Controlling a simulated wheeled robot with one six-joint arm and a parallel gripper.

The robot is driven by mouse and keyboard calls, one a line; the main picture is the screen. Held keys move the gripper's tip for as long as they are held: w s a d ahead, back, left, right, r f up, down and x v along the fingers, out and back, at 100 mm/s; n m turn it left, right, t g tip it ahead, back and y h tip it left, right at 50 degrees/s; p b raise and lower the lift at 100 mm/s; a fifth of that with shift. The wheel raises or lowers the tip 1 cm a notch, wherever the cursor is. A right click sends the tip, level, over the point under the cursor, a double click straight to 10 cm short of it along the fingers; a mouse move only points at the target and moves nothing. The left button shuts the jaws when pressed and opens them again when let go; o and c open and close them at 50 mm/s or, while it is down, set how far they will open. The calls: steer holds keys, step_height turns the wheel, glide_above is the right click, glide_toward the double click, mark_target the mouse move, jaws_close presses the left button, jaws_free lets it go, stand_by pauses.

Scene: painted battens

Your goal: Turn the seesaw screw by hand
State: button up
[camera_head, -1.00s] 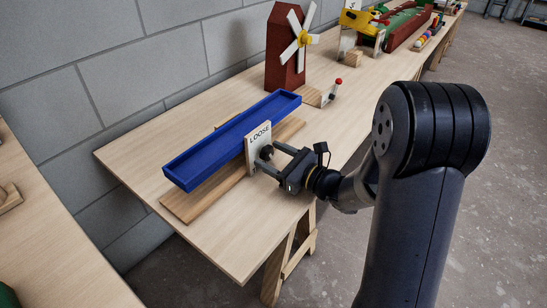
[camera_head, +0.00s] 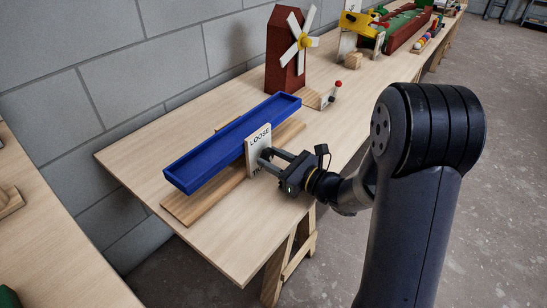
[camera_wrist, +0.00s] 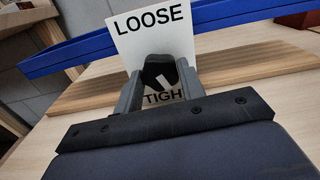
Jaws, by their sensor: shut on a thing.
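The seesaw screw is a black knob (camera_wrist: 155,71) with a white mark, on the front of a white plate (camera_wrist: 127,40). The plate reads LOOSE at the top and TIGHT, partly hidden, at the bottom. The plate (camera_head: 251,140) also shows in the head view, in front of the long blue seesaw trough (camera_head: 205,157). My gripper (camera_wrist: 158,82) is shut on the knob, one finger on each side. In the head view my gripper (camera_head: 267,159) reaches the plate from the right, and its fingers hide the knob.
The trough stands over a wooden base board (camera_head: 190,208) near the table's (camera_head: 235,247) front left end. A red windmill (camera_head: 284,55) and a red-tipped lever (camera_head: 336,88) stand behind. Bare table lies left of the board. A block wall runs along the back.

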steer(key=shift+r+m+p, duration=0.2)
steer(key=shift+m+p, duration=0.65)
steer(key=shift+m, duration=0.15)
steer(key=shift+f+m+p, duration=0.2)
steer(key=shift+m+p, duration=0.25)
steer(key=shift+m, duration=0.45)
steer(key=o, duration=1)
steer(key=shift+d, duration=0.1)
steer(key=p+v, duration=0.1)
steer(key=v, duration=0.9)
steer(key=shift+s+d, duration=0.2)
steer(key=shift+s, duration=0.1)
